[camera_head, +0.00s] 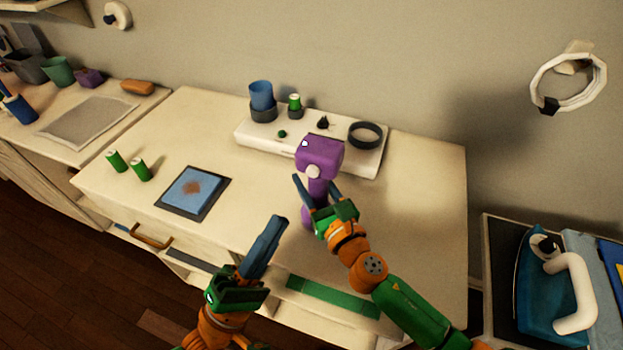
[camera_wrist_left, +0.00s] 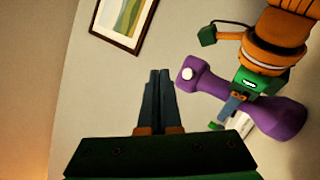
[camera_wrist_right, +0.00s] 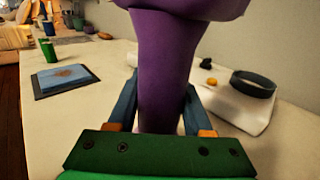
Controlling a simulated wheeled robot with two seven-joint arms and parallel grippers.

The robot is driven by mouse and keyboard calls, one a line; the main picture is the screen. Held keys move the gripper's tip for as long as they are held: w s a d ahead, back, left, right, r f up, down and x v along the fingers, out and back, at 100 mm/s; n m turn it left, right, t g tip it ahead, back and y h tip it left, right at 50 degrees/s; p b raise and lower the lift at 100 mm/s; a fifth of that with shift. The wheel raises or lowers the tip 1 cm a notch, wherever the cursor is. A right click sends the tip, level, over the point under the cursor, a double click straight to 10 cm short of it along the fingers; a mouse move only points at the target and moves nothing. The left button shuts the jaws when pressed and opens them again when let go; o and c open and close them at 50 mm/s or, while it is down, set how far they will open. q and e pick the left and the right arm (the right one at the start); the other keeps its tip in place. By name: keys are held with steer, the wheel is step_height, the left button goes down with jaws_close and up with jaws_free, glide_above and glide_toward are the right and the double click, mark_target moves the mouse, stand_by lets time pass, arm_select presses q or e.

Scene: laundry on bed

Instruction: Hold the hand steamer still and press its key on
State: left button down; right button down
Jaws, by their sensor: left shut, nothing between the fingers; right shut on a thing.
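The purple hand steamer (camera_head: 320,154) stands upright over the table in the head view, its head at the top with a pale round key (camera_head: 313,171) on it. My right gripper (camera_head: 318,196) is shut on the steamer's handle; the right wrist view shows the purple handle (camera_wrist_right: 166,70) between the two fingers. My left gripper (camera_head: 268,240) is shut and empty, lower left of the steamer and apart from it. In the left wrist view its fingertips (camera_wrist_left: 160,74) are together, and the steamer (camera_wrist_left: 200,85) with its pale key (camera_wrist_left: 187,74) is to their right.
A white base (camera_head: 255,137) with a blue cup (camera_head: 262,95) and a dark ring (camera_head: 365,134) stands behind the steamer. A blue patch on a dark mat (camera_head: 193,193) and green cylinders (camera_head: 141,169) lie left. An iron (camera_head: 545,290) stands at right.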

mark_target(313, 172)
arm_select(q)
steer(key=w+d+m+h, duration=0.1)
steer(key=w+d+h, duration=0.1)
steer(key=w, duration=0.5)
steer(key=shift+w+d+m, duration=0.2)
steer(key=shift+d+m, duration=0.2)
steer(key=shift+d, duration=0.3)
steer(key=shift+r, duration=0.1)
stand_by(1.2)
